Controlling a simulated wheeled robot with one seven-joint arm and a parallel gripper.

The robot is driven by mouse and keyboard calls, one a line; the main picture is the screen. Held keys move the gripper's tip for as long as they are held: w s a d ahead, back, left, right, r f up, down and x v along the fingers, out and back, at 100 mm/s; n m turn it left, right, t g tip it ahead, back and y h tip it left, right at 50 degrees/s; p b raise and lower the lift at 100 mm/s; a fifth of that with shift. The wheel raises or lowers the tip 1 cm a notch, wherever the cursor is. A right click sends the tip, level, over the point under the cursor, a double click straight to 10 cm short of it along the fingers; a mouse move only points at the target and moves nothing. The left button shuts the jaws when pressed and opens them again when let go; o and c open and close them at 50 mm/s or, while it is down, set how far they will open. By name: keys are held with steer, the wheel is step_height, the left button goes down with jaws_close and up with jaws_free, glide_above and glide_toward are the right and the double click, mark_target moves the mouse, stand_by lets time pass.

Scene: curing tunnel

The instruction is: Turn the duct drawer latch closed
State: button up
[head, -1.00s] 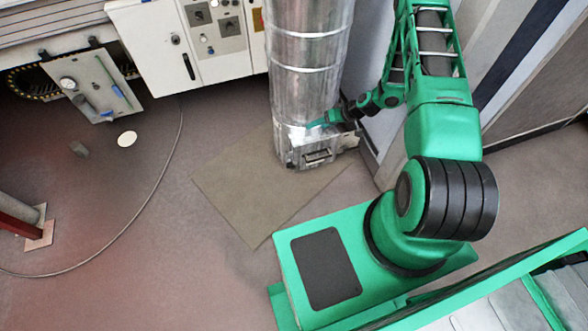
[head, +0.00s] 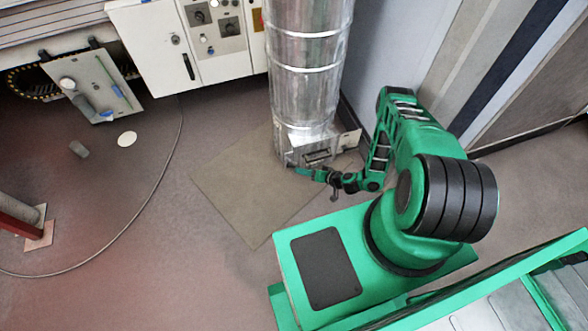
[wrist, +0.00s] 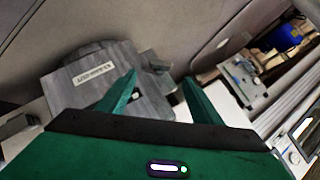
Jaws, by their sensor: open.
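The duct drawer box (head: 318,154) sits at the foot of the silver duct (head: 303,75), with a dark handle on its front. My gripper (head: 298,170) is low in front of the box, near its lower left corner. In the wrist view, my two green fingers (wrist: 163,88) are apart, with nothing clearly held between them. Beyond them is a grey block (wrist: 122,68) with a pale label plate, partly hidden by the left finger. A small dark piece (wrist: 157,66) sticks out at its right. I cannot tell for certain which part is the latch, or its angle.
A flat tan mat (head: 240,190) lies on the floor around the duct's foot. A white control cabinet (head: 190,45) stands behind to the left. A striped wall panel (head: 510,60) is at the right. The floor left of the mat is mostly clear, with a cable (head: 165,170).

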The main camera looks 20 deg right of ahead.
mark_target(293, 167)
steer(key=x, duration=1)
steer(key=c, duration=1.1)
